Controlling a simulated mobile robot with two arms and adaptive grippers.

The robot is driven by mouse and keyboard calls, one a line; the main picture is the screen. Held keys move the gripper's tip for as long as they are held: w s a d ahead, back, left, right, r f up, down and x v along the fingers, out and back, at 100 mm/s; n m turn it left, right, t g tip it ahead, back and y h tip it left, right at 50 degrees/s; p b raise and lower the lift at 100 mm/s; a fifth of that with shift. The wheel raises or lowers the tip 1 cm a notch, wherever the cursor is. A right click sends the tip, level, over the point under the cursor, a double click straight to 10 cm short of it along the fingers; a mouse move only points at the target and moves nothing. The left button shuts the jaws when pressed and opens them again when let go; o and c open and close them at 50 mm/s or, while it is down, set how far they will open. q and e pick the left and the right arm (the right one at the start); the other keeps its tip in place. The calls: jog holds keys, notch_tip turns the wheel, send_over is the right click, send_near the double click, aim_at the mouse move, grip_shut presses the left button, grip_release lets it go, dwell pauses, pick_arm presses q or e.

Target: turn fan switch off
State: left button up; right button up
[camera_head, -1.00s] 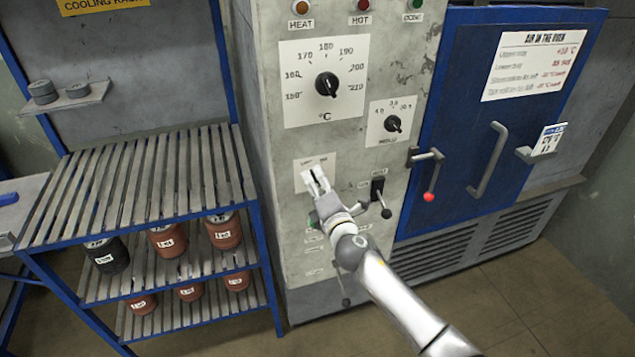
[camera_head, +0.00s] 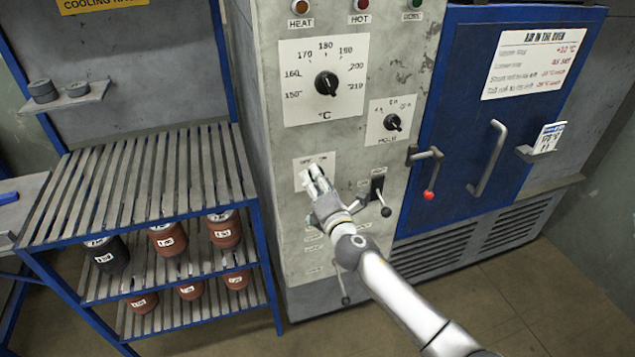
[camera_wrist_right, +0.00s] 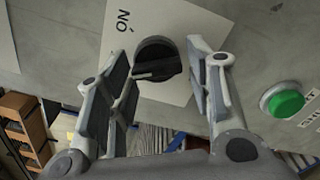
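A black rotary knob (camera_wrist_right: 157,60) sits on a white plate (camera_wrist_right: 152,22) on the grey panel in the right wrist view. The letters "ON" show upside down on the plate; any other label there is hidden. In the head view the plate (camera_head: 303,165) is on the lower left of the panel, and my gripper hides the knob. My right gripper (camera_wrist_right: 165,75) is open, with one finger on each side of the knob and a visible gap to each. It also shows in the head view (camera_head: 314,181). My left gripper is not in view.
A green button (camera_wrist_right: 286,103) is right of the fingers in the wrist view. A black lever switch (camera_head: 378,188) is right of my gripper. Temperature (camera_head: 327,84) and smaller (camera_head: 392,122) dials are above. A blue oven door (camera_head: 460,150) is right, a slatted rack (camera_head: 140,190) left.

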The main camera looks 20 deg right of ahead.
jog(key=shift+o, duration=0.5)
jog(key=shift+r, duration=0.1)
jog(key=s, duration=1.2)
jog(key=shift+d, duration=0.25)
